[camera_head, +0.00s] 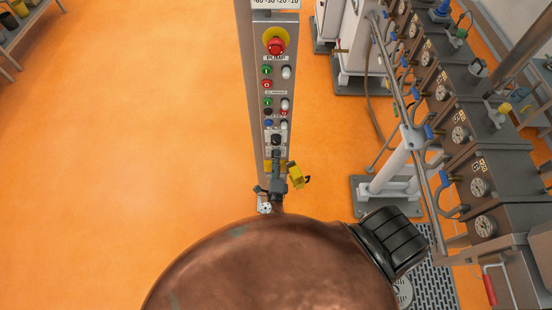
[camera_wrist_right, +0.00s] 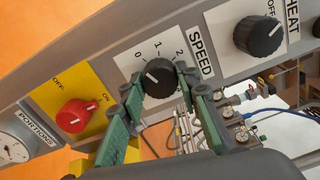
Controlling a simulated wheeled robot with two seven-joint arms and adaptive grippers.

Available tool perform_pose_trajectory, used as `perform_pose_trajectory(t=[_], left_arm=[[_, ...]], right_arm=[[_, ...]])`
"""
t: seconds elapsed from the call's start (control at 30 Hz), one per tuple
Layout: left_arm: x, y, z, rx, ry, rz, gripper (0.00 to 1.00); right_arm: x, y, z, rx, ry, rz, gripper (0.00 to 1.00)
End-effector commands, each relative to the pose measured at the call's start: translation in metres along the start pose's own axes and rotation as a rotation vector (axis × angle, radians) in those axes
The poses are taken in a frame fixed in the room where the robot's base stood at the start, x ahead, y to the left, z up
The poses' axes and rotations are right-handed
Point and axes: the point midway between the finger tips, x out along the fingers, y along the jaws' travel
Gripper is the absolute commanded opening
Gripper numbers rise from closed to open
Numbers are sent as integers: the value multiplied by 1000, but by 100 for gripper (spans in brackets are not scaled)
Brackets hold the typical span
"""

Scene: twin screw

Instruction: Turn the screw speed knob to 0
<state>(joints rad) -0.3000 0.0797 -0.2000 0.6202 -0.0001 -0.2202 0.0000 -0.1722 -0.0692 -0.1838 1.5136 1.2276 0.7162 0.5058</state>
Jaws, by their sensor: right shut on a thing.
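The screw speed knob (camera_wrist_right: 160,76) is black with a white pointer line, on a white plate marked SPEED with a printed scale. The 0 is at its upper left, with 1 and 2 further round to the right. The pointer line is on the knob's left part; I cannot tell its exact setting. My right gripper (camera_wrist_right: 158,88) has its green fingers on both sides of this knob and is shut on it. In the head view the right gripper (camera_head: 277,160) is low on the grey control column (camera_head: 253,110) and mostly hides the knob. My left gripper is not in view.
The black HEAT knob (camera_wrist_right: 258,36) is right of the speed knob, and a red switch (camera_wrist_right: 76,115) on a yellow plate is left. A red emergency button (camera_head: 276,45) tops the column. Machines with gauges (camera_head: 460,134) stand at the right. Orange floor (camera_head: 150,110) is open at left.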

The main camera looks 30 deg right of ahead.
Motion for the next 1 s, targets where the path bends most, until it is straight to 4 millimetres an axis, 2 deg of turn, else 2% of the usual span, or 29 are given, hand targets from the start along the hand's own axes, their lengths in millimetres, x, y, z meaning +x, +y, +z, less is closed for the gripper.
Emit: perform_pose_trajectory(t=[0.3,0.33,0.57,0.87,1.0], left_arm=[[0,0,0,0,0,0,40],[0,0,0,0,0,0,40],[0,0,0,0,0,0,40],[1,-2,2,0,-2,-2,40],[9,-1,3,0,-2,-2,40]], right_arm=[[0,0,2,-2,-4,0,5],[0,0,2,-2,-4,0,30],[0,0,1,-1,-2,0,46],[0,0,0,4,-1,0,47],[0,2,-1,72,-1,-2,47]])
